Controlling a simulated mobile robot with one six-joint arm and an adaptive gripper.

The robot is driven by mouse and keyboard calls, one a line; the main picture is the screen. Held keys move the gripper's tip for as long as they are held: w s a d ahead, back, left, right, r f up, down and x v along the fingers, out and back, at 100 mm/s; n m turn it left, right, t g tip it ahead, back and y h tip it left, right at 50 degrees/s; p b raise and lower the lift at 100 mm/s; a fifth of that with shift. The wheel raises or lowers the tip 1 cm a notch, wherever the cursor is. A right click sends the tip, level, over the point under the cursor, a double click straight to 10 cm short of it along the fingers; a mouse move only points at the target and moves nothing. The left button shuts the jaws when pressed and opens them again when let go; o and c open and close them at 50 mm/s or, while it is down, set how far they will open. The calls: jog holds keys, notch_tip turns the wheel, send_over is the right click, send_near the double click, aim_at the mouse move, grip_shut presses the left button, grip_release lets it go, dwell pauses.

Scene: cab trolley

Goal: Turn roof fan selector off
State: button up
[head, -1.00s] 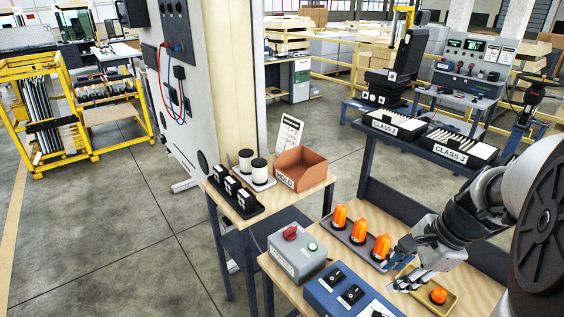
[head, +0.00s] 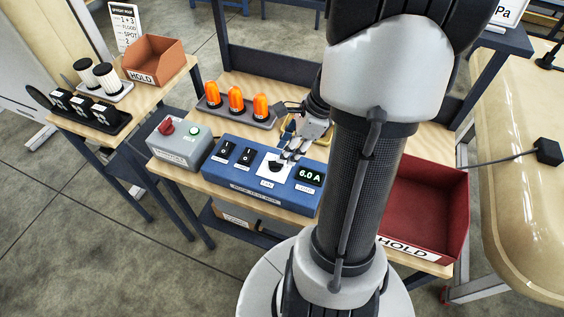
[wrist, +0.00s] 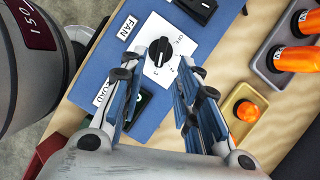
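The roof fan selector is a black rotary knob (wrist: 160,54) on a white plate with OFF and numbered positions, next to a FAN label. Its exact pointer setting is hard to read. In the head view the knob (head: 277,166) sits on the blue switch box (head: 228,172), partly behind my gripper. My gripper (head: 290,154) is just above and beside it. In the wrist view my gripper (wrist: 161,74) is open, with its two blue fingers apart and nothing between them. The knob shows ahead of the gap between the fingertips; no contact is visible.
The box also carries two black rocker switches (head: 236,153) and a 6.0 A display (head: 309,176). A grey box with a red knob (head: 179,144) stands left. Orange lamps (head: 236,99) stand behind; another lamp (wrist: 246,111) is in a yellow tray. A red HOLD bin (head: 431,205) is right.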

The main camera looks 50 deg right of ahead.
aim_at(276, 164)
jog(key=shift+b+x, duration=0.7)
jog(key=shift+x, duration=1.6)
grip_shut()
